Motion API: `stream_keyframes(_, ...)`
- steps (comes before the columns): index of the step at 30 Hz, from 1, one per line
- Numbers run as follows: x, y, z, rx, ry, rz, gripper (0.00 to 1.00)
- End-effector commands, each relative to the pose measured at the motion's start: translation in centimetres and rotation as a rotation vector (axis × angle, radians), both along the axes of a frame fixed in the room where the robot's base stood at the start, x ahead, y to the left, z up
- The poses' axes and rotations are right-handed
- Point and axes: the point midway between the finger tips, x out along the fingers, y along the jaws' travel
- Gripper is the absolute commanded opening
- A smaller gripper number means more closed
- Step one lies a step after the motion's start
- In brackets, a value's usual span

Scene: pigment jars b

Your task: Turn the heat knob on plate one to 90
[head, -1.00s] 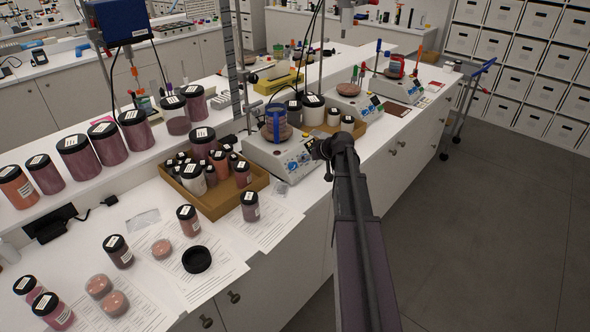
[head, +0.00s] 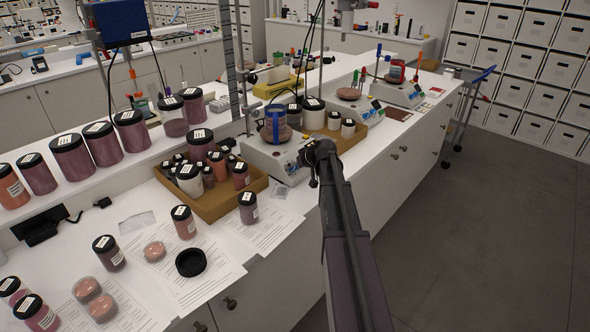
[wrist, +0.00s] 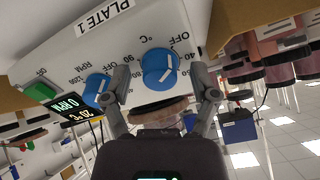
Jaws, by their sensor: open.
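Plate one (head: 262,157) is a white hotplate stirrer on the bench, with a blue-banded jar (head: 275,122) on top. In the wrist view its front panel (wrist: 60,52) carries the label "PLATE 1". The blue heat knob (wrist: 159,66), beside the °C mark, has a white pointer line; its exact setting is hard to read. A second blue knob (wrist: 96,88), marked RPM, is to its left. The display (wrist: 66,107) reads 0 RPM and about 20 °C. My gripper (wrist: 161,88) is open, its fingers on either side of the heat knob; contact is unclear. In the head view my gripper (head: 318,152) is at the panel.
A cardboard tray of jars (head: 213,203) stands left of plate one; another tray (head: 347,139) is to its right. More hotplates stand farther along the bench. A green switch (wrist: 41,90) is left of the RPM knob. The floor on the right is clear.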

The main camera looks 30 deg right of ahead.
Motion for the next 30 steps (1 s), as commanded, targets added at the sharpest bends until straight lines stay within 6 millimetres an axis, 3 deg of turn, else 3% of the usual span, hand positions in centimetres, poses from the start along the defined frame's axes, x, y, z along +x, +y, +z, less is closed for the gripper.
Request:
stream_keyframes(9, 0.05, 0.02, -0.02, 0.0, 0.0, 0.0, 0.73)
stream_keyframes(15, 0.05, 0.02, -0.02, 0.0, 0.0, 0.0, 0.14)
stream_keyframes(17, 0.05, 0.01, -0.02, 0.0, 0.0, 0.0, 0.0)
stream_keyframes(30, 0.06, 0.03, -0.03, 0.029, 0.012, -0.031, 0.0)
